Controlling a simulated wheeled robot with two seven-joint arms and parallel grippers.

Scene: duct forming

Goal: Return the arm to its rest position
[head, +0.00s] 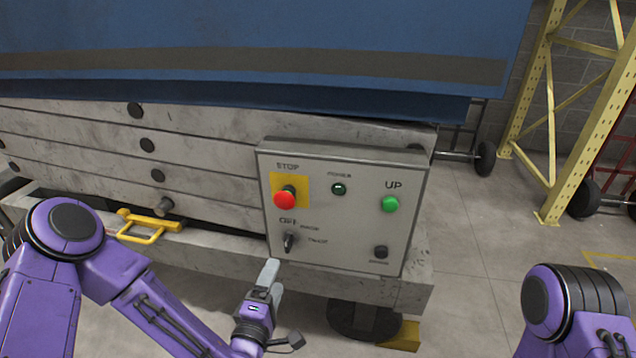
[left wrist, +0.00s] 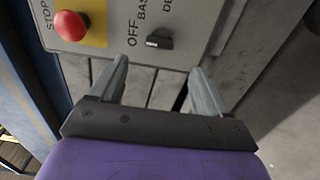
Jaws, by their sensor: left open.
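My left arm is purple and reaches in from the left in the head view. Its left gripper (head: 270,272) is just below the lower left corner of a grey control panel (head: 345,230), apart from it as far as I can see. In the left wrist view the left gripper (left wrist: 160,85) has its two grey fingers spread with nothing between them. The panel's dark selector knob (head: 290,242) also shows beyond the fingers in the left wrist view (left wrist: 160,40). My right arm shows only as a purple joint at the lower right; its gripper is out of view.
The panel has a red stop button (head: 285,200), a green button (head: 390,204) and a small black knob (head: 380,252). It is fixed to a grey lift table with a blue top (head: 250,40). A yellow handle (head: 145,228) sits left. A yellow rack (head: 550,130) stands right. Open floor (head: 475,270) lies right of the panel.

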